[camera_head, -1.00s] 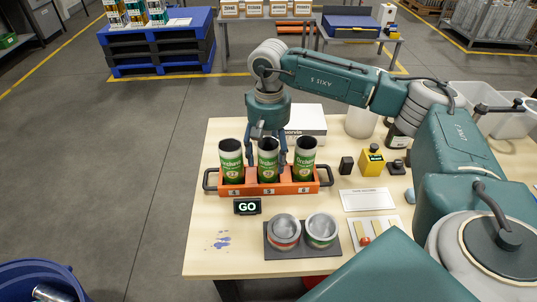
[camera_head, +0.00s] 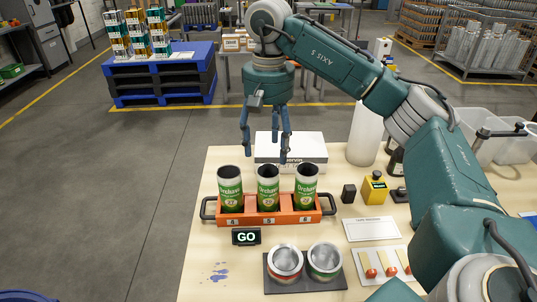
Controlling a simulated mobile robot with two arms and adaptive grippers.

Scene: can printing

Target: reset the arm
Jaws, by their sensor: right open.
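My right gripper (camera_head: 266,140) hangs above the table with its fingers pointing down, open and empty. It is above and behind the middle can of an orange tray (camera_head: 268,219) with black side handles. The tray holds a left green can (camera_head: 230,190), a middle green can (camera_head: 268,188) and a right green can (camera_head: 306,188), all upright, open at the top and clear of the fingers. My right arm comes in from the right. My left gripper is not in view.
A GO display (camera_head: 246,237) stands in front of the tray. Two cans sit on a dark mat (camera_head: 305,285) at the front. A white box (camera_head: 290,150), a white cylinder (camera_head: 365,135) and a yellow button box (camera_head: 374,188) stand behind and to the right. The table's left front is clear except for blue stains.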

